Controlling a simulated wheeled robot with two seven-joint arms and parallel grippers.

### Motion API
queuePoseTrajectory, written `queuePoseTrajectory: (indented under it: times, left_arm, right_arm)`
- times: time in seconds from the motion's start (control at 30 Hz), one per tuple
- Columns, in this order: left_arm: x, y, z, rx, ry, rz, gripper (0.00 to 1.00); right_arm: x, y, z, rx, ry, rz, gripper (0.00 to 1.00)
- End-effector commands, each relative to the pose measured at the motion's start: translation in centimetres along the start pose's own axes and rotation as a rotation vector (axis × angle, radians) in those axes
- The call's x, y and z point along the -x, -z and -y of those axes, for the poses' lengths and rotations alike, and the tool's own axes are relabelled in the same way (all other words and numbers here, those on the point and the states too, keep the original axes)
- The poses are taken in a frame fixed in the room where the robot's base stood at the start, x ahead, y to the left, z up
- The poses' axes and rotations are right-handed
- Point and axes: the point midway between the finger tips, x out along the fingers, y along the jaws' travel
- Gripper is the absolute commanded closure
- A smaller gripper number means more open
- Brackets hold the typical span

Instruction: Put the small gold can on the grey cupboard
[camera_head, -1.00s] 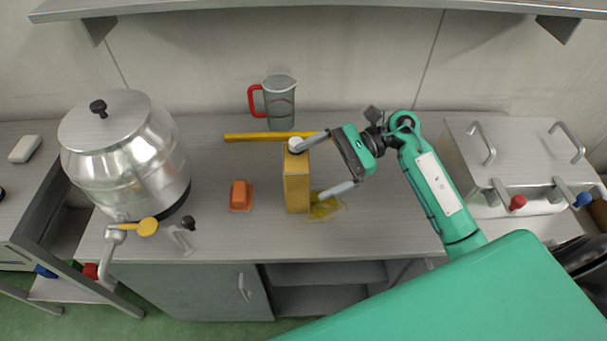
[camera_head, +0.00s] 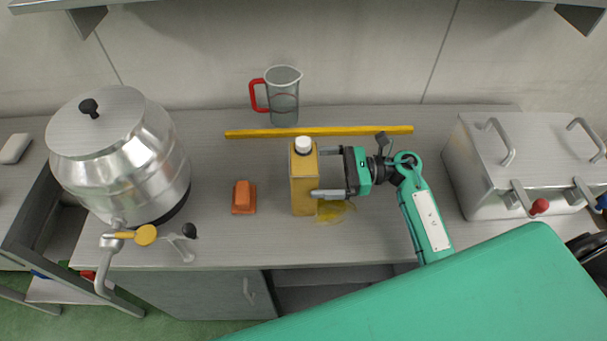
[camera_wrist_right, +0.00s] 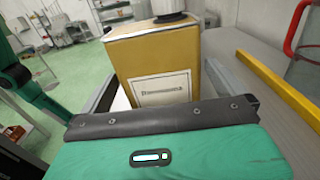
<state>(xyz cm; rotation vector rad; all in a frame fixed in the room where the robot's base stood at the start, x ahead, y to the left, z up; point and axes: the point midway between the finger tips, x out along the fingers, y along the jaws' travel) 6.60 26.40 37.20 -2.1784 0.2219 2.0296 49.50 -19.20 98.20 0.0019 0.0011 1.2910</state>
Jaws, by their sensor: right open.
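The small gold can (camera_head: 303,180) is a tall box-shaped tin with a white cap, upright on the grey worktop. It fills the middle of the right wrist view (camera_wrist_right: 158,65), with a pale label facing my gripper. My right gripper (camera_head: 320,172) is open at the can's right side. One finger is at the can's far side and the other crosses its near side low down, so the can is at least partly between them. Contact cannot be told. A grey cupboard front (camera_head: 205,294) shows below the worktop. My left gripper is not in view.
A yellow-brown puddle (camera_head: 335,211) lies beside the can's foot. A yellow bar (camera_head: 360,130) and a jug with a red handle (camera_head: 284,100) are behind. An orange block (camera_head: 244,198) and a large steel vessel (camera_head: 115,150) are left; a steel box (camera_head: 520,185) is right.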

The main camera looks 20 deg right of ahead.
Motion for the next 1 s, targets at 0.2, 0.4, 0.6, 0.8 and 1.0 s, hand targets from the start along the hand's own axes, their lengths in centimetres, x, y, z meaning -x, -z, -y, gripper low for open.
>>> queuePoseTrajectory:
  times: [0.2,0.4,0.6,0.8,1.0]
  left_arm:
    - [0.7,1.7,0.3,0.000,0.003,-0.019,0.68]
    - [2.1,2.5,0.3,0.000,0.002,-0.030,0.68]
    - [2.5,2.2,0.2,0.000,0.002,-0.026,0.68]
    - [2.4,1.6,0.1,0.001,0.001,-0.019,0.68]
    - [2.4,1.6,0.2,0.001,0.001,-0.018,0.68]
  right_arm:
    - [-1.6,-0.2,0.0,-0.001,0.000,0.002,0.00]
    - [-4.6,-0.3,0.0,-0.002,0.000,0.002,0.00]
    - [-6.1,0.0,0.0,0.000,0.000,-0.001,0.00]
    - [-6.1,0.1,0.0,0.001,0.000,-0.002,0.00]
    - [-6.1,0.1,0.0,0.001,0.000,-0.001,0.37]
